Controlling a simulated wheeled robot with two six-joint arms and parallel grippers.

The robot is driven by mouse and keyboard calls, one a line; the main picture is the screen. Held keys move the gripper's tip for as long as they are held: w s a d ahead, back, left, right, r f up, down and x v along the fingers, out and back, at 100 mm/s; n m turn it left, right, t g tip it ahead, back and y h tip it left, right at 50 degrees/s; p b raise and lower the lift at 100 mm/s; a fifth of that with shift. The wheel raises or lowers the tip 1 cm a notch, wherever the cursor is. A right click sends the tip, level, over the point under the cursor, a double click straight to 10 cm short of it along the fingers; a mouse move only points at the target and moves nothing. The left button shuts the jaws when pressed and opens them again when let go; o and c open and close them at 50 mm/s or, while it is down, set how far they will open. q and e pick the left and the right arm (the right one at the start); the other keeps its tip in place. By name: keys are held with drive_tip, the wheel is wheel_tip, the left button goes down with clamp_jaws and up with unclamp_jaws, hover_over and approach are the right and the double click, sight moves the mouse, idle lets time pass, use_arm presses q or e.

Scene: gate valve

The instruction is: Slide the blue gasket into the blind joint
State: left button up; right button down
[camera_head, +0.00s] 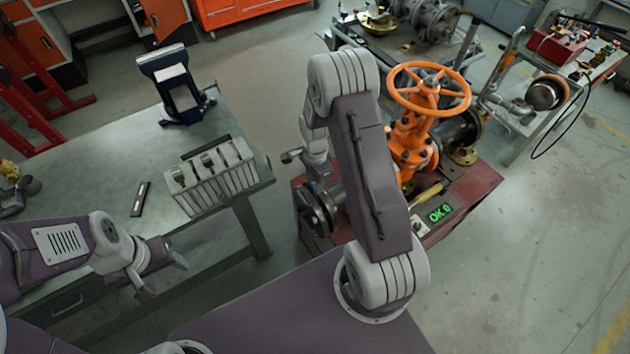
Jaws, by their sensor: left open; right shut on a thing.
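The orange gate valve (412,135) with its handwheel (429,88) stands on a dark red bench, with pipe flanges on both sides. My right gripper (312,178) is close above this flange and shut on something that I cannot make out. My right arm hides much of this area. I cannot pick out the blue gasket or the gap of the blind joint. My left gripper (164,279) is open and empty, in front of the left table.
The left table (85,190) bears a grey slotted rack (208,178), a dark blue stand (183,100) and a small black bar (141,199). The floor at right is clear.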

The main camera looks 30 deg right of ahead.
sight(315, 197)
drive_tip(key=shift+f+b, duration=1.6)
drive_tip(key=shift+f, duration=0.65)
drive_tip(key=c, duration=0.9)
unclamp_jaws()
drive_tip(key=shift+c, duration=0.2)
drive_tip(key=shift+r, duration=0.1)
wheel_tip(315, 197, up, 9)
drive_tip(key=shift+b, duration=0.5)
